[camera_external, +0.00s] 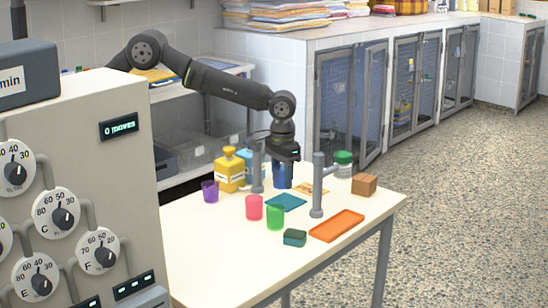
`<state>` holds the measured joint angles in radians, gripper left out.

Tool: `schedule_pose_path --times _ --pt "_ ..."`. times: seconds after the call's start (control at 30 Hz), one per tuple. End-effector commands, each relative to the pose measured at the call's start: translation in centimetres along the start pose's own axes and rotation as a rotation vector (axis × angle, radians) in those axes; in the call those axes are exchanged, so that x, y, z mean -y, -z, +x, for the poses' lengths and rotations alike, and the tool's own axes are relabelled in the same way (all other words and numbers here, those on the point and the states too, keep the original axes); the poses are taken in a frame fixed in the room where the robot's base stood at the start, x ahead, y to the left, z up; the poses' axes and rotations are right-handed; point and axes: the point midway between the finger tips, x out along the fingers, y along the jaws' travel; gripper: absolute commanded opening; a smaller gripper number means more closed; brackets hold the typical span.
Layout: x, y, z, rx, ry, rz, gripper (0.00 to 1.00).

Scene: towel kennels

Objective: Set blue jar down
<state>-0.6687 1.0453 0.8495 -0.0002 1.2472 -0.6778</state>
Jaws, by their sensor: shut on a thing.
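The blue jar (283,178) is upright at the back middle of the white table. My gripper (284,162) points down over the jar and is shut on its upper part. The jar's base is close to the tabletop, behind a teal cloth (288,203). I cannot tell whether the base touches the table or hangs just above it. The fingertips are too small to see clearly.
A grey post (257,172) stands left of the jar, another (317,190) to the right. Yellow bottle (230,168), purple cup (210,191), pink cup (254,207), green cup (275,217), sponge (294,238), orange tray (337,225), green-lidded jar (343,164) and brown block (364,185) surround it.

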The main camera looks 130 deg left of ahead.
Motion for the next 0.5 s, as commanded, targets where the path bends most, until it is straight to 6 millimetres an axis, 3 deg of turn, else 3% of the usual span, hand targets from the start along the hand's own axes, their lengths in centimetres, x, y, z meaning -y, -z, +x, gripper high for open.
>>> schedule_pose_path --times 0.2,0.5 --pt "0.8 2.0 1.3 0.0 0.0 0.0 0.22" --pt "0.8 2.0 4.8 0.002 0.001 0.0 0.22"
